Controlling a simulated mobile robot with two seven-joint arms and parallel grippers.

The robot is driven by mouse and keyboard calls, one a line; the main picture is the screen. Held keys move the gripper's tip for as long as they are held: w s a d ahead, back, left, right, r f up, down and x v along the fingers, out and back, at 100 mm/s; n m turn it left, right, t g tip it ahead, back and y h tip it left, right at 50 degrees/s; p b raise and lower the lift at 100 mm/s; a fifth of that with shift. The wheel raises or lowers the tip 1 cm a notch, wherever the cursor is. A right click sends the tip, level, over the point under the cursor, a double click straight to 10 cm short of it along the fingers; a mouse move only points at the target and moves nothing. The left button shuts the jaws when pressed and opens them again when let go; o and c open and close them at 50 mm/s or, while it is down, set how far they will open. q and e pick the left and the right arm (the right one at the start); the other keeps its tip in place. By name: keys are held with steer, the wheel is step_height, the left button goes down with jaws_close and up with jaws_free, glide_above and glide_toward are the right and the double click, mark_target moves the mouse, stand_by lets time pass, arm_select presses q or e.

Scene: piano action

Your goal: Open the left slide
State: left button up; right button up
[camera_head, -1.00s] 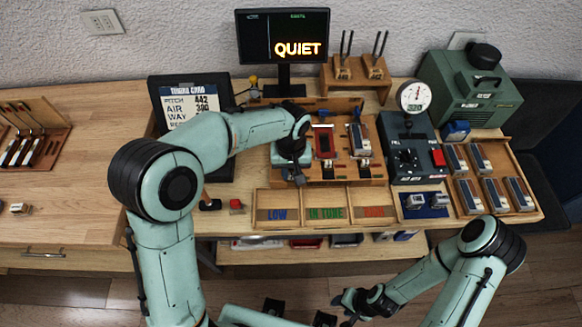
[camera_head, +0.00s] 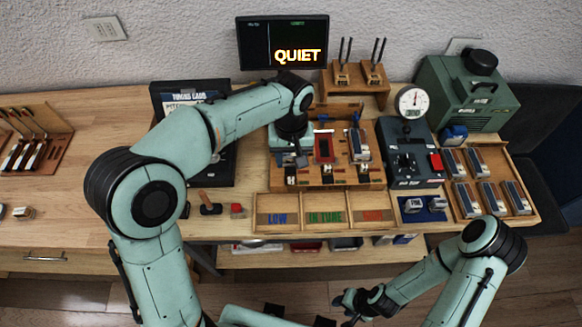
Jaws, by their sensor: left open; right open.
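The wooden action stand (camera_head: 330,184) sits at the middle of the bench, with red and grey parts in its middle and right bays. Small dark-and-white pieces stand along its front. The left one (camera_head: 291,178) is in plain view. My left gripper (camera_head: 290,160) is open and points down over the left bay, hiding most of it. Its fingertips are hard to make out, and I cannot tell whether they touch the left slide. My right gripper (camera_head: 356,306) is open and empty, low in front of the bench.
A wooden tray marked LOW and IN TUNE (camera_head: 325,222) lies in front of the stand. A dark gauge box (camera_head: 415,160) stands close to its right. A screen reading QUIET (camera_head: 283,42) is behind. My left arm partly covers the tuning card (camera_head: 188,92).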

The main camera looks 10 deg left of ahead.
arm_select(q)
step_height(320, 180, up, 4)
steer(key=shift+r, duration=0.1)
steer(key=shift+s, duration=0.1)
stand_by(0.6)
